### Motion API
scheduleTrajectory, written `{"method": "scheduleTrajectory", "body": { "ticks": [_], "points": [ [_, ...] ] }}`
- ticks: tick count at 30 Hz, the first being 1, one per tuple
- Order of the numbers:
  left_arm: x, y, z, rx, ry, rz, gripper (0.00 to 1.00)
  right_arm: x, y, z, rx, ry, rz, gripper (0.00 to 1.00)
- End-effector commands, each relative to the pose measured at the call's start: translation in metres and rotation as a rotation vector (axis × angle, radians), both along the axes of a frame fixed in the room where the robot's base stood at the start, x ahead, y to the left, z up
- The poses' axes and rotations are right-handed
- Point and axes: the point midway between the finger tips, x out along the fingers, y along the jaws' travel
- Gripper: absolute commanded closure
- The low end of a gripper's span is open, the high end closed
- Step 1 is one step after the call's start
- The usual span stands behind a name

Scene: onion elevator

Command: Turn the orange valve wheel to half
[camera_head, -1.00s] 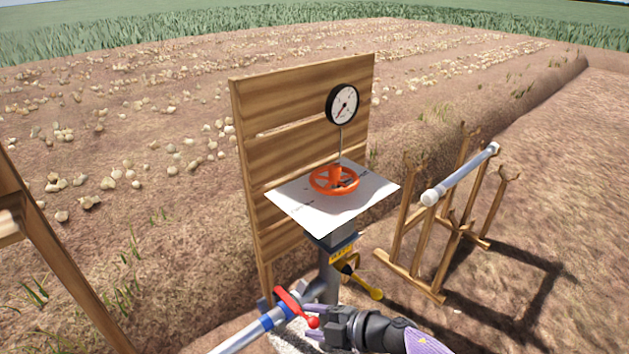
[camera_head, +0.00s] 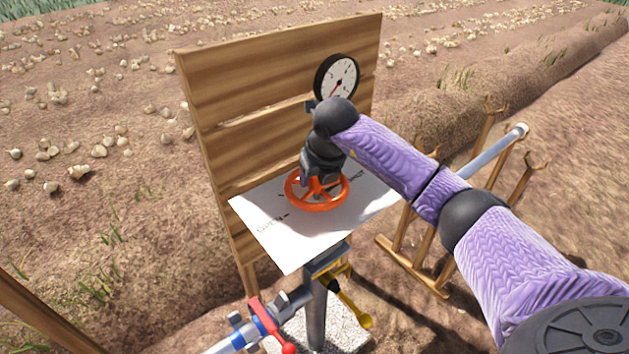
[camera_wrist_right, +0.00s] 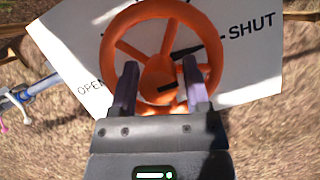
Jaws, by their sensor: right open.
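The orange valve wheel (camera_head: 318,204) lies flat above a white plate (camera_head: 275,243) marked OPEN and SHUT. In the right wrist view the wheel (camera_wrist_right: 112,38) shows its spokes, its hub and a dark pointer mark (camera_wrist_right: 188,50) on the side toward SHUT. My right gripper (camera_head: 318,183) is over the wheel, pointing down. In the right wrist view its two fingers (camera_wrist_right: 162,82) are apart, one on each side of the hub area. I cannot tell whether they touch the wheel. A round gauge (camera_head: 337,78) stands behind the wheel. My left gripper is not in view.
A wooden board (camera_head: 230,120) stands behind the plate. Below are a pipe with a red lever (camera_head: 268,322) and a yellow-handled lever (camera_head: 352,306). A wooden rack (camera_head: 412,262) holding a grey pipe (camera_head: 492,152) stands to the right, partly behind my arm.

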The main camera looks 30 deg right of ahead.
Motion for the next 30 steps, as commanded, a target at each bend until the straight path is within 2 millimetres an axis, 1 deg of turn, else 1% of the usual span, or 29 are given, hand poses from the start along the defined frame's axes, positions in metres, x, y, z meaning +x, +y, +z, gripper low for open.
{"method": "scheduleTrajectory", "body": {
  "ticks": [1,2,9,10,11,12,14,15,18,25,30],
  "points": [
    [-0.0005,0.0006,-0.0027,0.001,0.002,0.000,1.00,0.0014,0.0000,-0.0053,0.001,0.001,-0.001,0.40],
    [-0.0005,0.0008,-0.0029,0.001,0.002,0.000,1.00,0.0020,-0.0002,-0.0062,0.000,0.001,0.000,0.40],
    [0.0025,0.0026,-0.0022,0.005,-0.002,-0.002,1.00,0.0027,-0.0004,-0.0060,0.001,0.000,0.001,0.40],
    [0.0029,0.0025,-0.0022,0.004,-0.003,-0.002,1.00,0.0027,-0.0004,-0.0060,0.001,0.000,0.001,0.44],
    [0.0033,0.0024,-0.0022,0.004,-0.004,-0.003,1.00,0.0026,-0.0004,-0.0060,0.001,0.000,0.001,0.50],
    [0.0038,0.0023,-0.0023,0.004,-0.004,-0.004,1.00,0.0026,-0.0004,-0.0060,0.001,0.000,0.001,0.59],
    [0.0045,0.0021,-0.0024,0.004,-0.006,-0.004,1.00,0.0026,-0.0004,-0.0060,0.001,0.000,0.001,0.71],
    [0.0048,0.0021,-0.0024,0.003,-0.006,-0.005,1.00,0.0026,-0.0003,-0.0060,0.001,0.000,0.001,0.80],
    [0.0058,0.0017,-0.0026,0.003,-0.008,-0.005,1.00,0.0026,-0.0003,-0.0060,0.001,0.000,0.001,1.00],
    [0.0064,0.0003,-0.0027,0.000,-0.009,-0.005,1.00,0.0025,-0.0005,-0.0059,0.001,0.000,0.011,1.00],
    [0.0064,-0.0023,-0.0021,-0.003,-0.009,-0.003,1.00,0.0027,-0.0004,-0.0057,0.001,0.000,0.064,1.00]
  ]
}}
